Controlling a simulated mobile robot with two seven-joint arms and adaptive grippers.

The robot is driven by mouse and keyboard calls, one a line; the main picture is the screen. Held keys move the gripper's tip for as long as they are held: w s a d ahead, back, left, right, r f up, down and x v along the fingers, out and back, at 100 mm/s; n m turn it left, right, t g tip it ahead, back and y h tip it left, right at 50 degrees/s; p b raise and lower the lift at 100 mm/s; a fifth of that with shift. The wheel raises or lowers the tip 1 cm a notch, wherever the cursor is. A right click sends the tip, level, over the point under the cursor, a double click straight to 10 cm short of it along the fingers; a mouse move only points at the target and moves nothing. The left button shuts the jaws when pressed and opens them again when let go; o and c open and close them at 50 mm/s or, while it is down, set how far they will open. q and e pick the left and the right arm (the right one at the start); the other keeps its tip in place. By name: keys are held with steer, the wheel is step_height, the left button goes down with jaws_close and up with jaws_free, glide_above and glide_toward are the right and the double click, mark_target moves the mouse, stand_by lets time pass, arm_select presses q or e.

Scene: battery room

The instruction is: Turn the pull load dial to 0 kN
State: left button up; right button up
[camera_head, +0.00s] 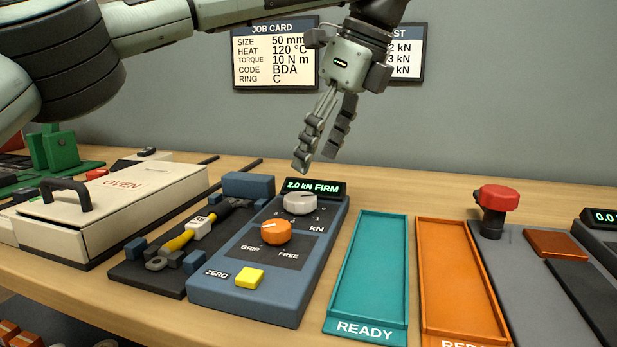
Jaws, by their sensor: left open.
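The pull load dial (300,203) is a light grey round knob at the back of a blue control box, with number marks around it and "kN" printed in front. The small display (314,188) behind it reads "2.0 kN FIRM". My left gripper (317,163) comes in from the upper left and hangs above and behind the dial, fingers pointing down. It is open, empty and apart from the dial. My right gripper is not in view.
An orange GRIP/FREE knob (276,232) and a yellow ZERO button (249,278) sit in front of the dial. A tool (181,241) lies left of the box. A teal READY tray (368,270), an orange tray (458,275) and a red knob (497,197) stand to the right.

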arm_select(q)
steer(key=shift+v, duration=2.4)
